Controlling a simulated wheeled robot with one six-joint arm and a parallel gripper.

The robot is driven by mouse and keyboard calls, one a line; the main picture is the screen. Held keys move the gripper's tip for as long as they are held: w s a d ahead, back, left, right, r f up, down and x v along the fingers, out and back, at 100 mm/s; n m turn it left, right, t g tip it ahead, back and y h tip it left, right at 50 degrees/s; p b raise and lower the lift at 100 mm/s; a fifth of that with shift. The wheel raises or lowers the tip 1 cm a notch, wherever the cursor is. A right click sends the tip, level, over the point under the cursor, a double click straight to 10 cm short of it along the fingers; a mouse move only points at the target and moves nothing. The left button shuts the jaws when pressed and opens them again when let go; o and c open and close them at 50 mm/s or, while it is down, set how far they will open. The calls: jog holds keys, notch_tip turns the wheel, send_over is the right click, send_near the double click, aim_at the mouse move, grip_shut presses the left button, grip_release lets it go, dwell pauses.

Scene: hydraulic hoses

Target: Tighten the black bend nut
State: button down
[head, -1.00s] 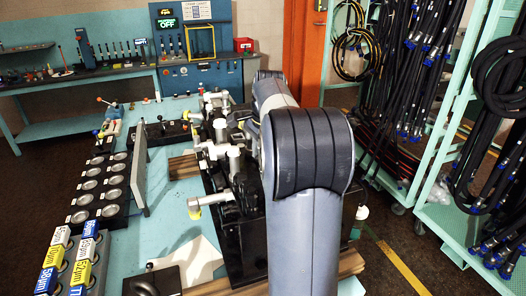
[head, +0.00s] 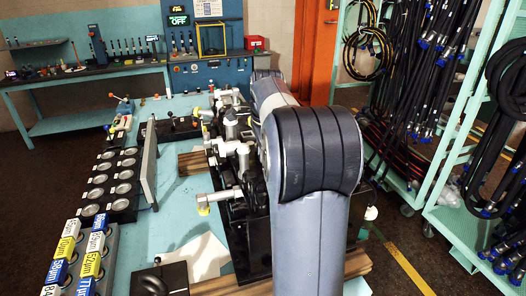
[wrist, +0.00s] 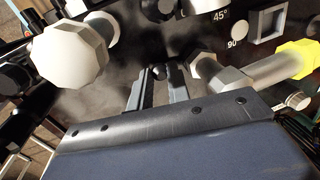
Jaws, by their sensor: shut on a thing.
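In the wrist view my gripper (wrist: 159,82) is at the middle, with its two fingers close together. They are shut on a small dark rounded part, which looks like the black bend nut (wrist: 159,70). Only its top shows between the fingertips; the fingers and dark surroundings hide the rest. How far it is turned cannot be told. In the head view my own arm covers the gripper and the nut.
A large white faceted fitting (wrist: 72,54) is close at left in the wrist view. A yellow-ended metal fitting (wrist: 295,60) is at right. White-handled fittings (head: 228,196) stand beside my arm. Hose racks (head: 450,130) are at right.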

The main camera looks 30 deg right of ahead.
jog(key=c, duration=1.3)
grip_release()
jog(key=shift+c, duration=0.2)
notch_tip(320, 180, up, 11)
jog(key=s, duration=0.2)
jog(key=shift+a+f+b, duration=0.15)
jog(key=shift+a+b, duration=0.15)
jog(key=shift+b, duration=0.1)
jog(key=shift+f, duration=0.1)
jog(key=f, duration=0.3)
jog(key=w+f, duration=0.1)
jog(key=f, duration=0.3)
jog(key=w+f+p, duration=0.1)
jog(key=f, duration=0.2)
jog(key=shift+d+f, duration=0.3)
jog(key=shift+d, duration=0.15)
jog(key=shift+s+n, duration=0.1)
jog(key=shift+n, duration=0.2)
